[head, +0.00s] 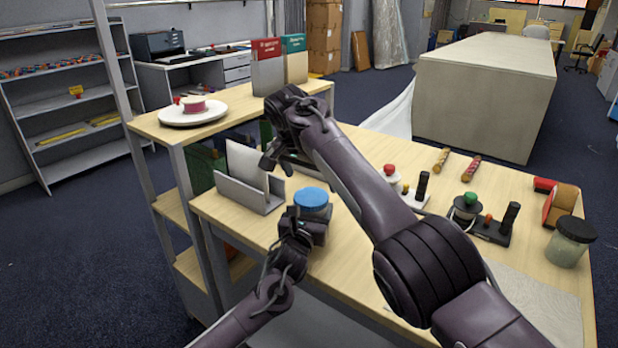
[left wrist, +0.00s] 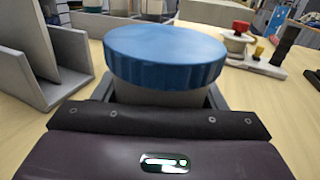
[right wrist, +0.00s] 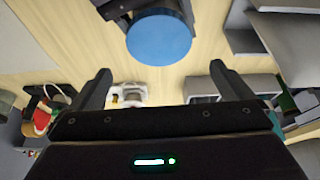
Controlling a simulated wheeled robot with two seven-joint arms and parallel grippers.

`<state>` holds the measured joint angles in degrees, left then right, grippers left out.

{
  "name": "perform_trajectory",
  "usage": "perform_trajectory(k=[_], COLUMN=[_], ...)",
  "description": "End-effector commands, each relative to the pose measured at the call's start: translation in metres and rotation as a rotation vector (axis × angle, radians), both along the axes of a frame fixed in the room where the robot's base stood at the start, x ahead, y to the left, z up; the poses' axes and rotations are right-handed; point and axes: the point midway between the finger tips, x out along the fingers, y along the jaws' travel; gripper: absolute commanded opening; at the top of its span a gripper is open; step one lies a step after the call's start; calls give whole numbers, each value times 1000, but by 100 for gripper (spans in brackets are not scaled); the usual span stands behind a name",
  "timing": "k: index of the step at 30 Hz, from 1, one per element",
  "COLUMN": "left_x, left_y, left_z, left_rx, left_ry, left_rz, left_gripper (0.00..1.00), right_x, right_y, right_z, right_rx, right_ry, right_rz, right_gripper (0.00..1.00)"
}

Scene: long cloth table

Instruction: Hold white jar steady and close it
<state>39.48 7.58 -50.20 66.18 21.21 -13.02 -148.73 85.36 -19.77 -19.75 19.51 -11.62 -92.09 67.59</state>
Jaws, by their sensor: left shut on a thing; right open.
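The jar has a pale grey-white body (left wrist: 150,96) and a wide blue lid (head: 311,197) that sits level on top. I cannot tell whether the lid is tight. My left gripper (head: 308,222) is shut around the jar body below the lid, at the table's near left part. The lid also shows in the left wrist view (left wrist: 166,55) and at the top of the right wrist view (right wrist: 160,40). My right gripper (head: 270,163) is open and empty, above and behind the jar in the head view, apart from the lid.
A grey bookend-like holder (head: 250,190) stands just left of the jar. Joystick-like devices (head: 495,225), a dark-lidded glass jar (head: 570,243) and snack-like rolls (head: 471,168) lie to the right. A raised shelf with a white round plate (head: 193,113) is at the left.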

Motion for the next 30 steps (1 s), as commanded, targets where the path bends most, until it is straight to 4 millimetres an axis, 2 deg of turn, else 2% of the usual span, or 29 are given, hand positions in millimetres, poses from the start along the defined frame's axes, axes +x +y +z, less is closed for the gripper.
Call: perform_trajectory(k=[6, 10, 24, 30], left_x=[0, 0, 0, 0], left_y=[0, 0, 0, 0], left_z=[0, 0, -1, -1], left_rx=[0, 0, 0, 0], left_ry=[1, 1, 1, 1], left_rz=[0, 0, 0, 0], left_gripper=[1, 1, 1, 1], right_x=[0, -2, -32, -38], right_y=[0, 3, 21, 25], right_z=[0, 9, 93, 109], right_rx=[1, 1, 1, 0], right_ry=[0, -3, -3, 0], right_rz=[0, 1, 1, 0], right_gripper=[100, 100, 100, 100])
